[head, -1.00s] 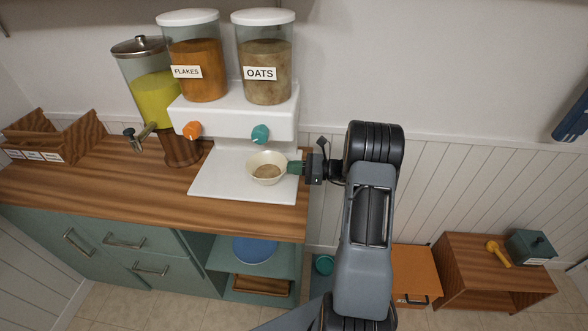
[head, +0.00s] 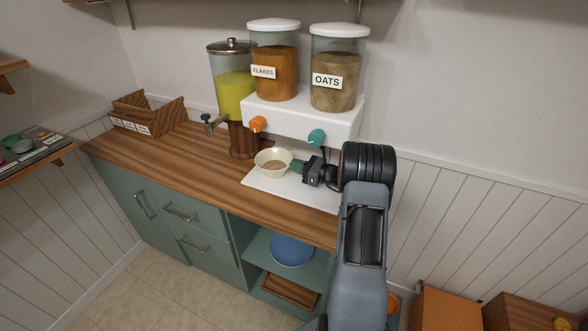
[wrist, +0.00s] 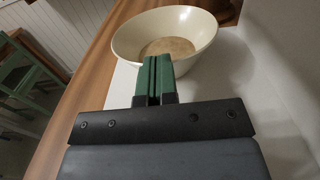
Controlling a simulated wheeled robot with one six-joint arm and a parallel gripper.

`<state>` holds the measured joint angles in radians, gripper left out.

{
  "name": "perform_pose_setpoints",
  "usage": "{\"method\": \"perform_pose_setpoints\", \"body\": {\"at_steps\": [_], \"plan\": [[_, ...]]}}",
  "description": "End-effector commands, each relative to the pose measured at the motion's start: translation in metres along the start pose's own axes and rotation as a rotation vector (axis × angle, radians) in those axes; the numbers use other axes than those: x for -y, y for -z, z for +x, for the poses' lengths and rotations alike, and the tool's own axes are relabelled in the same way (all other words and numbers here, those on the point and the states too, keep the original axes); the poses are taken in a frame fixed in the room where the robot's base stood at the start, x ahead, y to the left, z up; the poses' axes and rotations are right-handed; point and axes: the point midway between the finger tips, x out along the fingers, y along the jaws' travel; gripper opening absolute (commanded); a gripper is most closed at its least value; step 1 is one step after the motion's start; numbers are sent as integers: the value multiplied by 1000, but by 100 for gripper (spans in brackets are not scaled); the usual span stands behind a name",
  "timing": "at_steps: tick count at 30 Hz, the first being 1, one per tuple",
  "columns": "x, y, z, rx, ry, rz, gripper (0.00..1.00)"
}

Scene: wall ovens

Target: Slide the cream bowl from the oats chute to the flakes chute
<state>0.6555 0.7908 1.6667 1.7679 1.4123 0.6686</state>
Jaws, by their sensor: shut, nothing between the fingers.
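The cream bowl (head: 273,162) stands upright on the white base plate (head: 318,190) of the dispenser, with some tan oats inside. It sits toward the plate's left part, roughly under the orange flakes knob (head: 257,124). The flakes container (head: 274,72) is left of the oats container (head: 334,82), whose knob (head: 317,138) is teal. My gripper (head: 298,166) is shut and empty, with its green fingertips at the bowl's right side. In the wrist view the closed fingertips (wrist: 155,78) are against or very near the wall of the bowl (wrist: 165,40).
A juice dispenser (head: 232,90) with yellow liquid stands left of the cereal dispenser. A wooden box (head: 147,116) sits on the counter (head: 180,150) further left. The wooden counter in front of the plate is clear. A blue bowl (head: 292,250) lies on a shelf below.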

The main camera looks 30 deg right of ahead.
Motion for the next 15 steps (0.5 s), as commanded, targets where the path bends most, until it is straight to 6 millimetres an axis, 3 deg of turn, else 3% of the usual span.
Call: {"method": "perform_pose_setpoints", "body": {"at_steps": [8, 15], "plan": [[-2, 0, -1, 0, -7, 0, 0], [3, 0, -28, 0, -10, 0, 0]]}}
